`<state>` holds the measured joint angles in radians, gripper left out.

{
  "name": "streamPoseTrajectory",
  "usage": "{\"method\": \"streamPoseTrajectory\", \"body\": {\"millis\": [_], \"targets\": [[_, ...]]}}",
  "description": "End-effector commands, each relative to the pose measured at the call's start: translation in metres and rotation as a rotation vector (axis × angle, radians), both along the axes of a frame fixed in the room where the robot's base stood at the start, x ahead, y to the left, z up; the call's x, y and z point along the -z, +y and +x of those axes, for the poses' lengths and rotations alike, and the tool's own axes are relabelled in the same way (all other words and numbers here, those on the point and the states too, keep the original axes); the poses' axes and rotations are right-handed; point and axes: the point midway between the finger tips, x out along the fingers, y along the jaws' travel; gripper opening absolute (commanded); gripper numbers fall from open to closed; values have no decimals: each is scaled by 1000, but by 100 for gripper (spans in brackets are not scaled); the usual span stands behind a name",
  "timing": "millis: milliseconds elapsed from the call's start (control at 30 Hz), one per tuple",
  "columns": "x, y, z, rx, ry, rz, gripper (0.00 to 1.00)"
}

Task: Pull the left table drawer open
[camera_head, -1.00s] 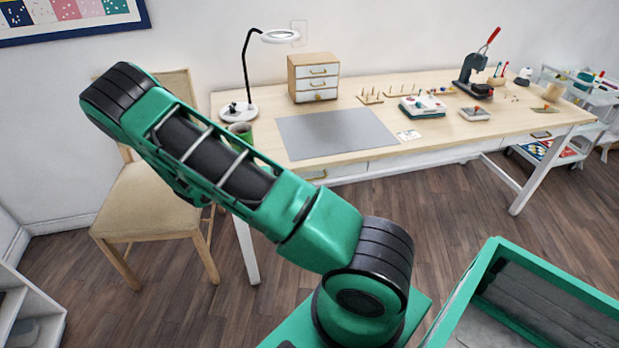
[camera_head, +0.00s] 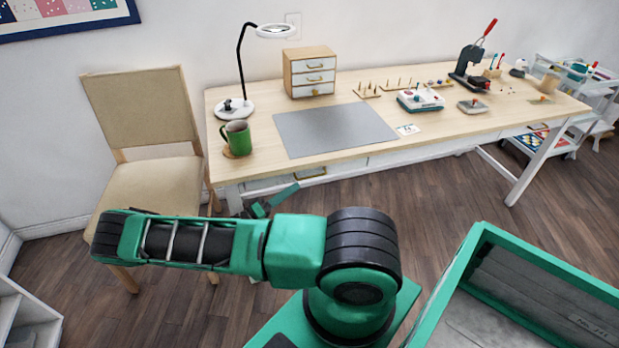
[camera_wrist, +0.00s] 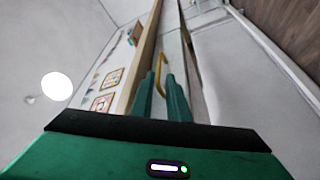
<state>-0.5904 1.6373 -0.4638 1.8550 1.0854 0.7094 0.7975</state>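The left table drawer (camera_head: 262,184) is a white front under the left part of the wooden tabletop, and it looks closed. Its brass handle (camera_head: 311,173) shows near the drawer's right side. In the wrist view the yellow handle (camera_wrist: 161,73) lies just beyond and between my fingertips. My gripper (camera_head: 285,196) is partly hidden behind my arm in the head view, low in front of the drawer. In the wrist view my gripper (camera_wrist: 160,80) has its two green fingers apart, with a gap between them. I see no clear grip on the handle.
The table (camera_head: 345,162) carries a green mug (camera_head: 236,138), a grey mat (camera_head: 335,129), a lamp (camera_head: 275,31) and a small drawer box (camera_head: 310,72). A beige chair (camera_head: 150,190) stands at the left.

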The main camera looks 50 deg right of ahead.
Motion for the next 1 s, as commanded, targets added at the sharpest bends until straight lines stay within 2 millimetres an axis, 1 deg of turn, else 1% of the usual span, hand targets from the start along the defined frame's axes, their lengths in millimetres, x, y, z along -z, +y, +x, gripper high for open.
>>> {"method": "streamPoseTrajectory", "body": {"millis": [100,300,500,700,933,967,1000], "targets": [[-5,-22,-7,9,2,0,15],[-12,-57,-16,11,2,1,15],[-17,-80,-21,9,1,1,15],[-19,-89,-22,8,2,2,15],[-19,-89,-23,8,1,3,15],[-19,-89,-23,8,1,3,10],[-19,-89,-23,8,1,3,0]]}}
